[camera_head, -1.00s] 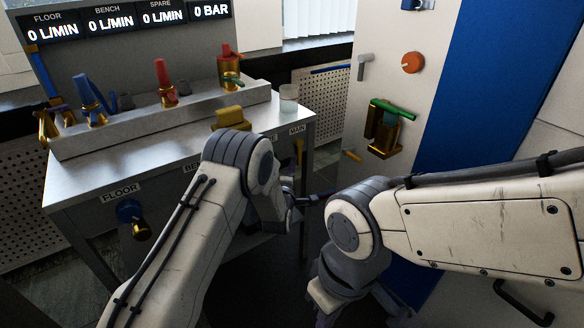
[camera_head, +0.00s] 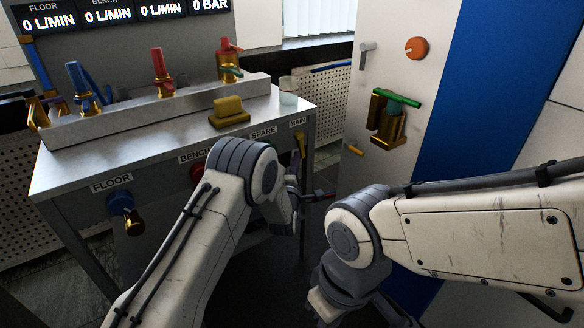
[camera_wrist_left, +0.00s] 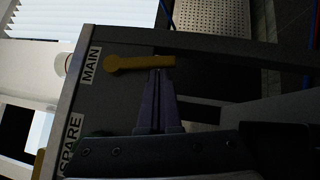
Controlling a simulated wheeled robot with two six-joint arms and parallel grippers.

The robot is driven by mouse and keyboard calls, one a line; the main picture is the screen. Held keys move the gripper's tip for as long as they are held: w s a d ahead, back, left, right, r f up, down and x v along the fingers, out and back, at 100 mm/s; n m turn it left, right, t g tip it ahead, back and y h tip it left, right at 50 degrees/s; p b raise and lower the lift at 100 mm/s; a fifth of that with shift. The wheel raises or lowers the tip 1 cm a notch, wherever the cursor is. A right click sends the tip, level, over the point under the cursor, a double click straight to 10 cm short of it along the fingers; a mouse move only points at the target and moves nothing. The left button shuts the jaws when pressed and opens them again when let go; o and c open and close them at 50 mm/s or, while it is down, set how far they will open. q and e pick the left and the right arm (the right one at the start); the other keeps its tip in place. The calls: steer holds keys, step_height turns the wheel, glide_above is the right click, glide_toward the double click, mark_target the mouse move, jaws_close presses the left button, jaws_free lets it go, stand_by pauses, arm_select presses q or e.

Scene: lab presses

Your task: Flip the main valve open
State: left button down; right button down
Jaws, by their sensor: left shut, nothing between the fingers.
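The main valve is a yellow lever (camera_head: 301,143) under the MAIN label (camera_head: 298,122) on the front of the metal bench. In the left wrist view the lever (camera_wrist_left: 140,62) runs from its round pivot by the MAIN label (camera_wrist_left: 91,65) away from the label, so it hangs down. My left gripper (camera_wrist_left: 158,73) is shut and empty, its purple fingertips right at the lever's free end. I cannot tell if they touch it. In the head view my left arm hides most of that gripper. My right gripper (camera_head: 325,306) shows only partly at the bottom, its fingers unclear.
The metal bench (camera_head: 75,168) carries blue and red taps and a yellow block (camera_head: 229,111). The FLOOR knob (camera_head: 122,204) sticks out of its front. A white cabinet with a green-handled brass valve (camera_head: 389,117) stands to the right. A small glass (camera_head: 288,93) stands near the bench's corner.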

arm_select(q)
steer(key=n+t+b, duration=0.1)
steer(key=b, duration=0.1)
steer(key=w+d+n+t+b, duration=0.1)
steer(key=b, duration=0.2)
steer(key=d+f+n+t+y+b, duration=0.1)
steer(key=n+b, duration=0.1)
steer(key=shift+w+d+b, duration=0.15)
steer(key=shift+w+b, duration=0.1)
steer(key=shift+b, duration=0.1)
steer(key=shift+w+d+r+n+t+y+b, duration=0.25)
steer(key=shift+n+y+b, duration=0.25)
steer(key=shift+n+b, duration=0.25)
steer(key=a+f+p+v, duration=0.1)
steer(key=a+p+v, duration=0.1)
steer(key=v, duration=1.1)
steer(key=shift+w+a, duration=0.25)
steer(key=shift+a, duration=0.15)
steer(key=shift+r, duration=0.1)
